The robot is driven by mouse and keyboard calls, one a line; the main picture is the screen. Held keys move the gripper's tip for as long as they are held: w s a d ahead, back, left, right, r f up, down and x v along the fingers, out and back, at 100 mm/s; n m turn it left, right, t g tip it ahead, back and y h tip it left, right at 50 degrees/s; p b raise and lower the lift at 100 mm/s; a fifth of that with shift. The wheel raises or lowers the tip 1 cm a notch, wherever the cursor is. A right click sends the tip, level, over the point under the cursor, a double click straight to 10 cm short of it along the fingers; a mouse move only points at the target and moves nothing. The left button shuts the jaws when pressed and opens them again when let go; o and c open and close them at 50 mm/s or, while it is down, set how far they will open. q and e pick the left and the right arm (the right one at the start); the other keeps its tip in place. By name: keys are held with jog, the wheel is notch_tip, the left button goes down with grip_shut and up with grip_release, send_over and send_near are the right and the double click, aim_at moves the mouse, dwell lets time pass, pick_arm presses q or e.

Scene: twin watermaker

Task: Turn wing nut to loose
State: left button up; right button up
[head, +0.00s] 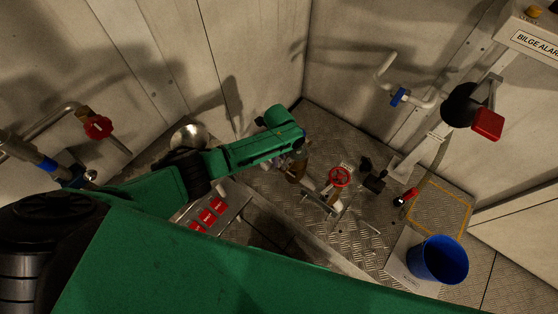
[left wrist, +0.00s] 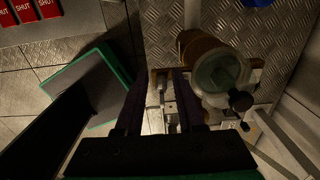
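In the left wrist view a brown cylindrical housing (left wrist: 200,45) has a round glassy cover (left wrist: 218,75). A black knob-like piece (left wrist: 240,101) sits at the cover's edge; I cannot tell for sure whether it is the wing nut. My left gripper (left wrist: 160,98) has its two dark fingers apart, left of the cover. A metal bolt-like part (left wrist: 171,115) shows between the fingers; no grip on it is visible. In the head view my green left arm partly hides the brown housing (head: 297,170). My right gripper is not in view.
A red handwheel (head: 340,177) stands right of the housing. A blue bucket (head: 438,260) stands at the lower right. Red "SHUT" tags (head: 207,215) lie below my left arm. A pipe with a blue handle (head: 398,97) is on the right wall. Floor inside the yellow outline (head: 440,207) is clear.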

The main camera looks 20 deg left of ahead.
pick_arm(q)
jog(key=shift+f, duration=0.8)
grip_shut()
